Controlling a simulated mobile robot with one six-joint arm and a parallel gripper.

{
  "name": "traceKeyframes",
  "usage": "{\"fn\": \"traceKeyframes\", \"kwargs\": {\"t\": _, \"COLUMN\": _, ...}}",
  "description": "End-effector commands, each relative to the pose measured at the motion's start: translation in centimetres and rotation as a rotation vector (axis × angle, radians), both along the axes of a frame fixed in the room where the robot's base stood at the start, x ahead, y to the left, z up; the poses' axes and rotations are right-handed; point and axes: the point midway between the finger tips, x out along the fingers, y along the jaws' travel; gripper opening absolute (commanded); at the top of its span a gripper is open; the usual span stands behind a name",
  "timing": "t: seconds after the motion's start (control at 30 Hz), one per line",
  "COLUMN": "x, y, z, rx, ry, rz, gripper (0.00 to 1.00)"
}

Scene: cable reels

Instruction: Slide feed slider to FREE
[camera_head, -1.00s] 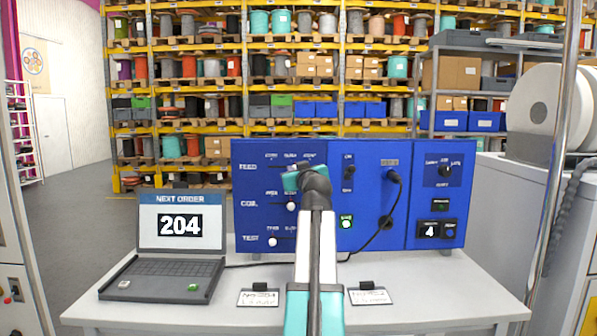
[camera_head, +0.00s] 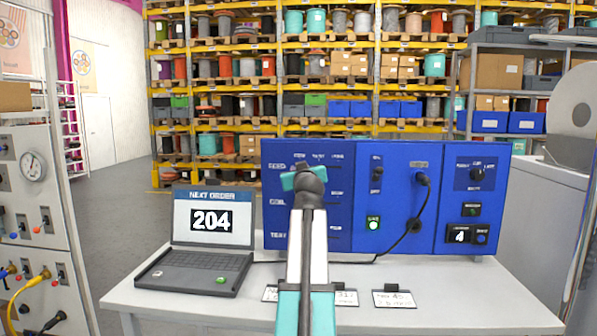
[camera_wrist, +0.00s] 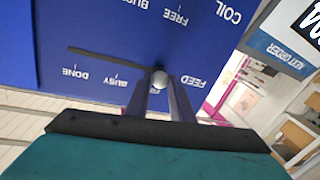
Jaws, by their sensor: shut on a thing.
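The feed slider's round grey knob (camera_wrist: 160,78) shows in the wrist view at the end of its dark slot nearest the word FEED. The slot runs away past BUSY to DONE. My gripper (camera_wrist: 161,90) is shut on the knob, a finger on each side; the fingers hide the label beside it. In the head view my gripper (camera_head: 302,180) is at the left end of the top FEED row on the blue panel (camera_head: 347,240), and the knob is hidden behind it. My arm also covers much of the COIL and TEST rows.
A laptop (camera_head: 195,270) showing 204 stands left of the panel on the white table (camera_head: 450,310). Labelled cards (camera_head: 394,299) lie in front of the panel. A grey gauge cabinet (camera_head: 28,200) stands at the left.

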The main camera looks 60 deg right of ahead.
Motion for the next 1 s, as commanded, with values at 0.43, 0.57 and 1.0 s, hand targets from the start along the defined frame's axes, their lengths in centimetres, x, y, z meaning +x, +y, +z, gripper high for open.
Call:
{"fn": "traceKeyframes", "kwargs": {"t": 0.43, "x": -0.6, "y": -0.4, "z": 0.0, "rx": 0.002, "ry": -0.003, "rz": -0.005, "gripper": 0.40}}
{"fn": "traceKeyframes", "kwargs": {"t": 0.57, "x": -0.6, "y": -0.5, "z": 0.0, "rx": 0.001, "ry": -0.003, "rz": -0.007, "gripper": 0.40}}
{"fn": "traceKeyframes", "kwargs": {"t": 1.0, "x": -1.7, "y": 1.0, "z": -0.1, "rx": 0.000, "ry": -0.003, "rz": -0.008, "gripper": 0.40}}
